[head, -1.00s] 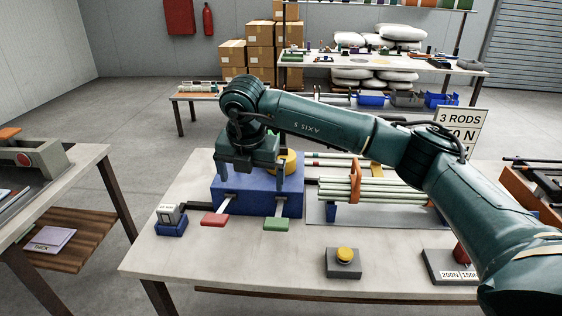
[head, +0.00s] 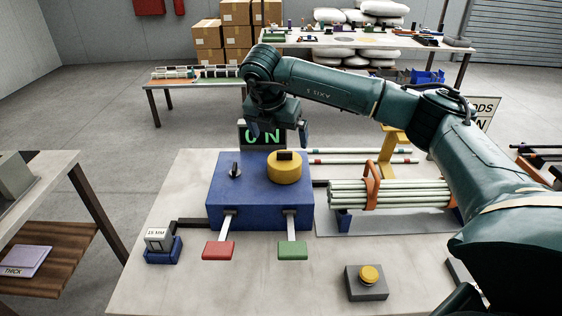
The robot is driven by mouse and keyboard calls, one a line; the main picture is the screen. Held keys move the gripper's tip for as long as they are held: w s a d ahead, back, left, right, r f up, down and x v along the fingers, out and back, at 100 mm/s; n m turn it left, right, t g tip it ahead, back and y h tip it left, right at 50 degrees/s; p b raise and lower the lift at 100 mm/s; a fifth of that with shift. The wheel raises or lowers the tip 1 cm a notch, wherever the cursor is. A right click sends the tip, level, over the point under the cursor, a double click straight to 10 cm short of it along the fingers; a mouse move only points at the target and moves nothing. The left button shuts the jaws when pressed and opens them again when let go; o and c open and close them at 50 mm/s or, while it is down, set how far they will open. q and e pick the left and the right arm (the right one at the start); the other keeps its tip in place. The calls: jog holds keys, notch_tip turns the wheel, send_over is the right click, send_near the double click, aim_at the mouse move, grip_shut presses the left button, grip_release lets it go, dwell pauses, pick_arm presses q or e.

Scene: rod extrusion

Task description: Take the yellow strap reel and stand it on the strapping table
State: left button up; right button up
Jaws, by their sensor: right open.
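I cannot make out a yellow strap reel for certain. A round yellow knob with a black grip (head: 285,170) sits on top of the blue box (head: 258,205) on the table (head: 190,285). My right gripper (head: 278,134) is open and empty. It points down above the back of the blue box, apart from the yellow knob, and partly covers a display reading 0 N. My left gripper is not in view.
A red lever (head: 219,250) and a green lever (head: 293,250) stick out in front of the blue box. Pale rods (head: 415,194) lie bundled in an orange strap (head: 372,184) at right. A yellow-topped button (head: 369,276) stands in front.

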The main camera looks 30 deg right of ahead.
aim_at(284, 157)
jog(key=x, duration=0.4)
jog(key=shift+f, duration=0.15)
jog(key=shift+s+a+f+p+x, duration=0.15)
jog(key=shift+p+x, duration=0.15)
jog(key=shift+x, duration=0.65)
jog(key=shift+s+p+x, duration=0.15)
jog(key=shift+p+x, duration=0.2)
jog(key=shift+x, duration=0.65)
jog(key=shift+s+a+f+p+x, duration=0.15)
jog(key=shift+p+x, duration=0.15)
jog(key=shift+x, duration=0.65)
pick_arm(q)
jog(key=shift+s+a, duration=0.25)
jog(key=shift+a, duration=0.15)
pick_arm(e)
jog(key=shift+r, duration=0.1)
jog(key=shift+c, duration=0.4)
jog(key=c, duration=1.1)
jog(key=shift+r, duration=0.1)
